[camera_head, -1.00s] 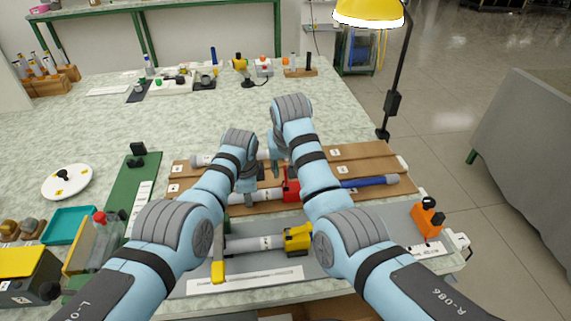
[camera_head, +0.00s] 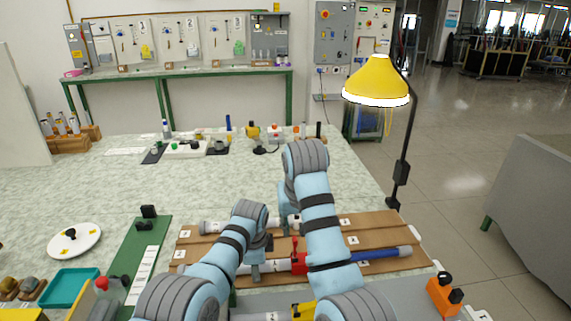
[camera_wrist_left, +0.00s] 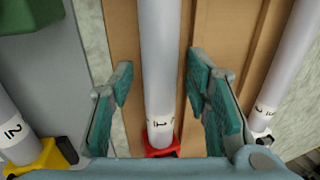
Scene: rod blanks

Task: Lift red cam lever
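The red cam lever (camera_head: 296,246) stands up from a red clamp (camera_head: 299,265) on the middle rod, a white-and-blue one. My right arm partly covers this rod. In the left wrist view, the red clamp (camera_wrist_left: 161,150) shows at the lower end of the white rod (camera_wrist_left: 158,70). My left gripper (camera_wrist_left: 162,78) is open, with a finger on each side of that white section and gaps to both. In the head view my left gripper (camera_head: 255,270) is left of the lever. My right gripper (camera_head: 286,220) is behind the lever, partly hidden by its arm; its opening is unclear.
Brown boards (camera_head: 375,228) carry the rods. A yellow clamp (camera_head: 302,311) is on the nearer rod, and an orange block (camera_head: 444,296) stands at the right. A yellow lamp (camera_head: 378,80) rises behind the right edge. A green strip (camera_head: 130,255) lies left.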

